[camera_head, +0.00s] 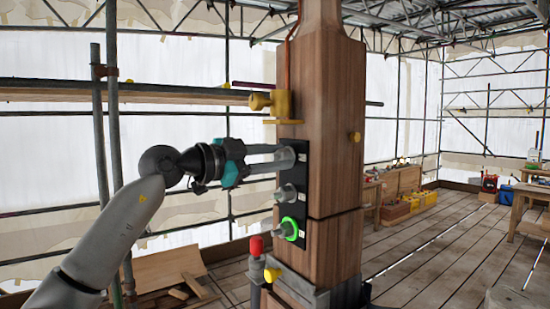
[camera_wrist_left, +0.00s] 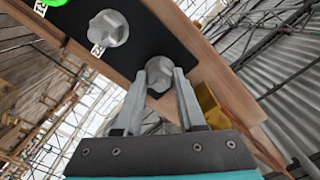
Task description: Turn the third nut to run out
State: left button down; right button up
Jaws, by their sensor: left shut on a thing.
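A black plate (camera_head: 304,173) on the side of the wooden post (camera_head: 332,110) carries three grey nuts in a column. My left gripper (camera_head: 283,156) reaches in from the left and is shut on the top nut (camera_wrist_left: 159,70), with one finger on each side of it. The fingers hide most of that nut in the head view. The middle nut (camera_head: 287,193) is free, and it also shows in the wrist view (camera_wrist_left: 108,28). The bottom nut (camera_head: 288,229) has a bright green ring (camera_head: 294,229) around it. My right gripper is out of view.
A yellow bracket (camera_head: 280,104) juts from the post just above the plate. A red-topped post (camera_head: 256,246) and a yellow knob (camera_head: 271,274) stand low near the post's foot. Scaffold tubes (camera_head: 100,140) stand left, behind my arm. The floor at right is largely clear.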

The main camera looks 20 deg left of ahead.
pick_arm(q)
jog(key=shift+n, duration=1)
jog(key=c, duration=0.5)
grip_release()
jog(key=shift+a, duration=0.1)
jog(key=b+v, duration=0.6)
jog(key=v, duration=0.9)
